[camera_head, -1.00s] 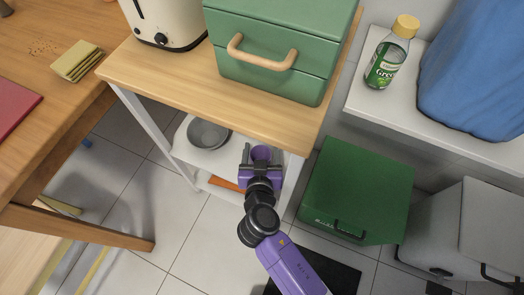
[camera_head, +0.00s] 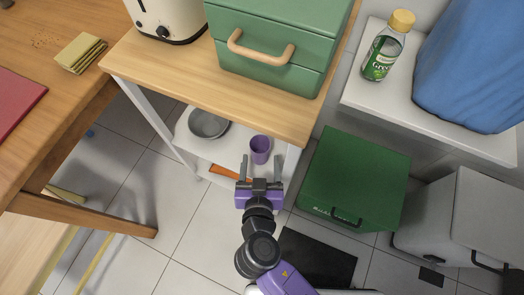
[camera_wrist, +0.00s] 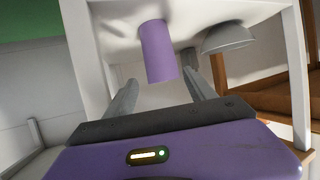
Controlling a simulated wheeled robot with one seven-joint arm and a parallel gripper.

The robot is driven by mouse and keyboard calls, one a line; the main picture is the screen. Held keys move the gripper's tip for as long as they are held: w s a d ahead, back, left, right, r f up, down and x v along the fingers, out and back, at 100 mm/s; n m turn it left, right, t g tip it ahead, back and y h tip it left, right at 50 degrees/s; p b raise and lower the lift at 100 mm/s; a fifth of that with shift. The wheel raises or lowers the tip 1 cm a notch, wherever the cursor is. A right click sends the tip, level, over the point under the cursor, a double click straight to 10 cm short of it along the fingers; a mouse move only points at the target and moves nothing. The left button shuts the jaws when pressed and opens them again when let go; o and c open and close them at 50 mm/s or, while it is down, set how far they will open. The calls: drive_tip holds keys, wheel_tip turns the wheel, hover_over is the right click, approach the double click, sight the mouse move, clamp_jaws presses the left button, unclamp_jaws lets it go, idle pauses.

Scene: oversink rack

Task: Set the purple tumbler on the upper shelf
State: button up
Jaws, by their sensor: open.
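The purple tumbler (camera_head: 260,150) stands upright on the white shelf (camera_head: 188,140) beneath the wooden top, to the right of the grey bowl. In the wrist view, which is upside down, the tumbler (camera_wrist: 157,50) shows just beyond my fingertips. My gripper (camera_head: 261,168) is open and empty, in front of the shelf and lined up with the tumbler. Its two fingers point toward the tumbler with a gap before it. The shelf's far part is hidden under the wooden top.
A grey bowl (camera_head: 208,124) sits on the same shelf, and an orange item (camera_head: 223,172) shows lower down. White legs (camera_head: 150,112) flank the shelf. A green box (camera_head: 356,180) stands on the floor to the right.

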drive_tip(key=s, duration=0.2)
drive_tip(key=shift+s+d+r, duration=0.35)
drive_tip(key=shift+s+d, duration=0.05)
idle(0.3)
